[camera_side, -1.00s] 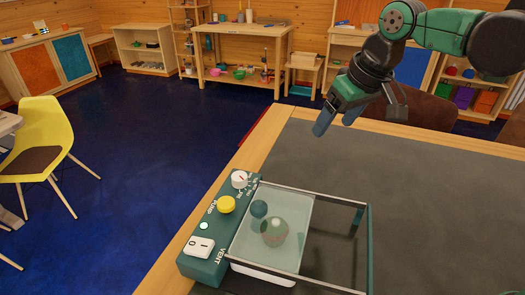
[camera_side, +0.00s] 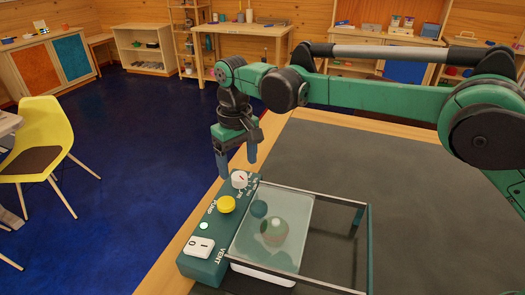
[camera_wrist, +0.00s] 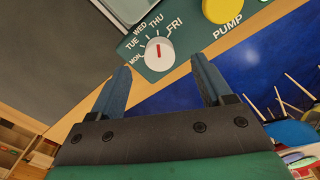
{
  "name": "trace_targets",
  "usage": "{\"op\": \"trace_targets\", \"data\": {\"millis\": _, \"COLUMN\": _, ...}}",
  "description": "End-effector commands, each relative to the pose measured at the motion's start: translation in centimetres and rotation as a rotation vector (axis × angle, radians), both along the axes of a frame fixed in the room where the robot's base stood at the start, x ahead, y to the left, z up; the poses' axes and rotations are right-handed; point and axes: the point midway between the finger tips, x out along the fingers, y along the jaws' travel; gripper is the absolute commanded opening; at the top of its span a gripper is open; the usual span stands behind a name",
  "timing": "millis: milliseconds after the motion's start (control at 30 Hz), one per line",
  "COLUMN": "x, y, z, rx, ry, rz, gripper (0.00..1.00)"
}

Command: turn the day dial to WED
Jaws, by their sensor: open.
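The day dial is a white round knob (camera_side: 239,179) with a red line, at the far end of the green control box (camera_side: 207,262). In the wrist view the dial (camera_wrist: 159,54) has MON, TUE, WED, THU and FRI around it. Its red line runs straight up the picture, roughly toward THU; the exact mark is hard to read. My gripper (camera_side: 238,168) is open, with its fingers pointing down just above the dial, one at each side. In the wrist view the dial shows between and slightly beyond the fingertips (camera_wrist: 161,64). No contact shows.
A yellow PUMP button (camera_side: 227,204) sits next to the dial. A lit green lamp (camera_side: 204,226) and a white rocker switch (camera_side: 199,246) follow along the box. A clear-topped chamber (camera_side: 303,190) with a round object inside adjoins it. The grey tabletop (camera_side: 410,220) is clear.

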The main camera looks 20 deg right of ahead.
Motion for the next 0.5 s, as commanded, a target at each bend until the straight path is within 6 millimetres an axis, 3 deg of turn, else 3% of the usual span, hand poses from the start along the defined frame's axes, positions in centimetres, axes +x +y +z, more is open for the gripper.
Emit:
{"op": "trace_targets", "data": {"millis": 200, "x": 0.0, "y": 0.0, "z": -2.5, "rx": 0.0, "ry": -0.001, "rz": 0.0, "gripper": 0.72}}
{"op": "trace_targets", "data": {"millis": 500, "x": 0.0, "y": 0.0, "z": -2.9, "rx": 0.0, "ry": -0.001, "rz": 0.0, "gripper": 0.72}}
